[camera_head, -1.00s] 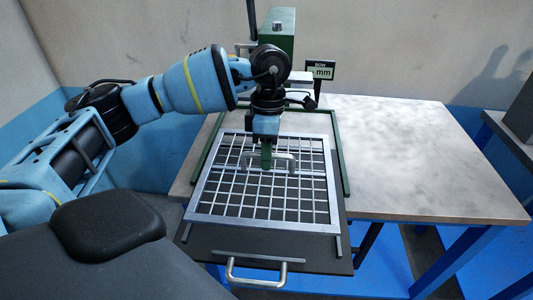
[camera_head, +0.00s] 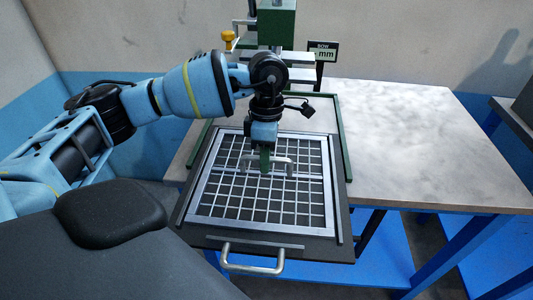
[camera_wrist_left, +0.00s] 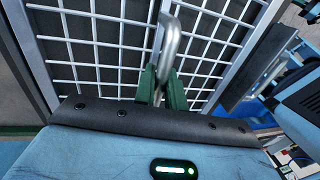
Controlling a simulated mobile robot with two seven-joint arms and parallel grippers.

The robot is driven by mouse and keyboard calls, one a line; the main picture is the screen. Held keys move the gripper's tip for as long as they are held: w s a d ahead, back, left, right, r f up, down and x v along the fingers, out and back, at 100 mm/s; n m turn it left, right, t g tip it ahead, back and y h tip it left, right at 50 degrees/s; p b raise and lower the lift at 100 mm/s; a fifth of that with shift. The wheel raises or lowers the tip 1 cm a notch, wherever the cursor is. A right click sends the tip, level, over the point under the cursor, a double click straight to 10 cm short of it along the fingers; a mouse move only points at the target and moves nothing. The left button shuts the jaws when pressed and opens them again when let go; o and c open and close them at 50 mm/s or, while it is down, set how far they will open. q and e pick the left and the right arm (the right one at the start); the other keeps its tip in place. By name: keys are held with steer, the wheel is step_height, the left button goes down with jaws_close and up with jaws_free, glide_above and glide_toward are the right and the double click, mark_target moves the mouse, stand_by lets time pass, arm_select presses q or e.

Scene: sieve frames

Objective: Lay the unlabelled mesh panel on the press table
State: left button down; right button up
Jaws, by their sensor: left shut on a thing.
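The mesh panel (camera_head: 258,226) is a silver rectangular frame with a white grid and a crossbar. No label shows on it. It lies over the dark press table plate (camera_head: 322,250), inside the plate's edges and looking level; I cannot tell for certain whether it touches. My left gripper (camera_head: 266,160) is shut on the panel's metal bar handle (camera_head: 285,158) from above. In the left wrist view, the green fingers (camera_wrist_left: 161,92) close around the handle (camera_wrist_left: 168,48), with the mesh (camera_wrist_left: 95,42) beneath. My right gripper is not in view.
A metal pull handle (camera_head: 252,264) sticks out at the plate's front. The green press column (camera_head: 277,25), a yellow knob (camera_head: 228,37) and a small display (camera_head: 324,51) stand behind. A grey bench top (camera_head: 420,150) to the right is clear.

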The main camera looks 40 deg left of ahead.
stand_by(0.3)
arm_select(q)
steer(key=c, duration=1.4)
jaws_free()
steer(key=shift+o, duration=0.2)
steer(key=shift+f, duration=0.15)
steer(key=v, duration=0.8)
